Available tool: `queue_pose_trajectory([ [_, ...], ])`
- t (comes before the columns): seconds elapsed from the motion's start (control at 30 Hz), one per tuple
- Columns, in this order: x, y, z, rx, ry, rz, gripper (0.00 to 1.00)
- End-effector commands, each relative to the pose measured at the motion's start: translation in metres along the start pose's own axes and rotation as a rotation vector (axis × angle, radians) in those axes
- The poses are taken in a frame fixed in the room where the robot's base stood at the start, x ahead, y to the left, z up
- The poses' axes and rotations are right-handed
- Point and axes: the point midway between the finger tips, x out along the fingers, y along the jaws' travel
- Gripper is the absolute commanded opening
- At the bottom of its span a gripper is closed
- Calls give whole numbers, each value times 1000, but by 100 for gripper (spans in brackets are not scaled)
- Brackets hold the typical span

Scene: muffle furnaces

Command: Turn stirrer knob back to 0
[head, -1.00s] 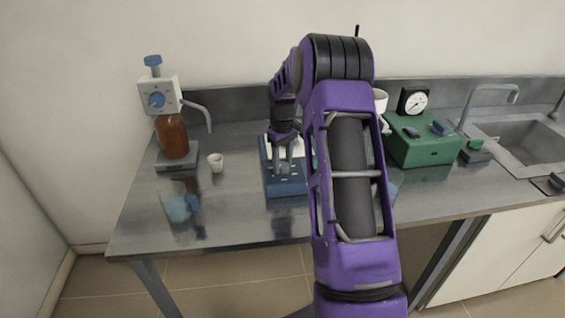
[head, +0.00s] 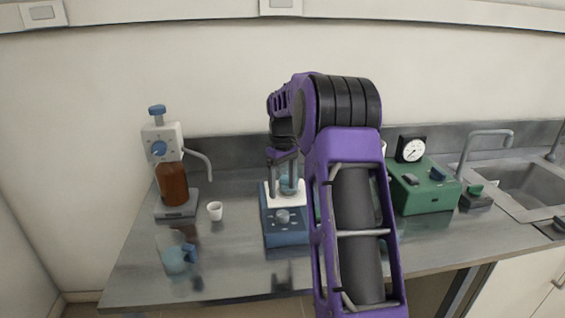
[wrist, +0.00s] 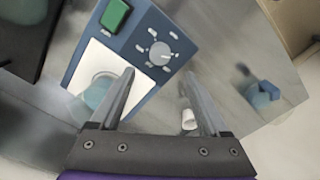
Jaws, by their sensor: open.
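The stirrer (head: 285,236) is a blue box on the steel bench with a white top plate (head: 271,198). Its round grey knob (head: 283,216) is on the front part and shows clearly in the wrist view (wrist: 160,53), ringed by pale marks. I cannot read the knob's setting. A green switch (wrist: 116,14) is beside it. A clear bluish vessel (wrist: 99,92) stands on the plate, partly behind a finger. My gripper (head: 283,165) is open and empty, above the plate and behind the knob, apart from it; its fingers also show in the wrist view (wrist: 160,74).
A brown bottle (head: 173,186) with a dispenser and a small white cup (head: 215,211) are to the left. A clear vessel with a blue part (head: 178,258) is at front left. A green box (head: 428,196), a dial (head: 410,149) and a sink (head: 530,186) are to the right.

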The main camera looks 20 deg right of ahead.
Motion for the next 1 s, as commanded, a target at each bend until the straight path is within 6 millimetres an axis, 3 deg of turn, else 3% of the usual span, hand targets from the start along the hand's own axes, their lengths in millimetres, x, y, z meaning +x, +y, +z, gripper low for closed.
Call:
queue_pose_trajectory([
  [0.03,-14,1,-1,0,5,4,79],
  [0.2,-50,0,-1,0,3,2,79],
  [0.4,-74,0,-1,0,2,1,79],
  [1.0,-80,0,-1,-1,2,2,79],
])
